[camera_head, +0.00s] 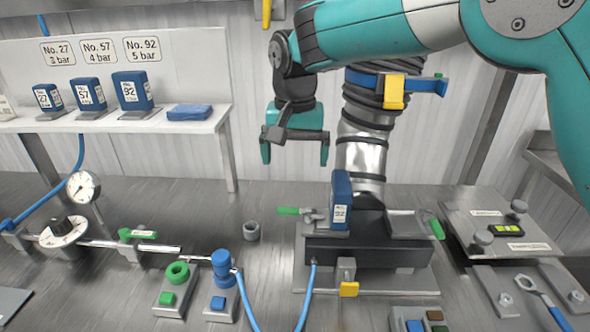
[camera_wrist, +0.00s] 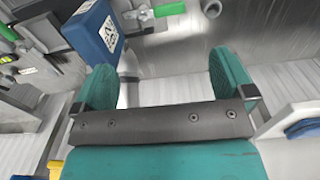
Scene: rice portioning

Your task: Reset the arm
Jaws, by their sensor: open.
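My gripper (camera_head: 295,152) hangs in the air above the bench in the head view, between the white shelf and the silver column. Its teal fingers are apart with nothing between them. In the wrist view my gripper (camera_wrist: 165,75) also shows open and empty. My teal arm reaches in from the upper right. A blue block (camera_head: 341,200) with a white label stands on the dark base in front of the column, below and right of my gripper. The blue block also shows at the upper left of the wrist view (camera_wrist: 92,30), apart from the fingers.
A white shelf (camera_head: 215,122) at the left holds several numbered blue blocks and a flat blue cloth (camera_head: 189,112). A gauge (camera_head: 83,186), a dial (camera_head: 64,232) and a green-handled valve (camera_head: 138,234) stand at left. A small grey cup (camera_head: 251,231) stands mid-bench. A wrench (camera_head: 540,297) lies at right.

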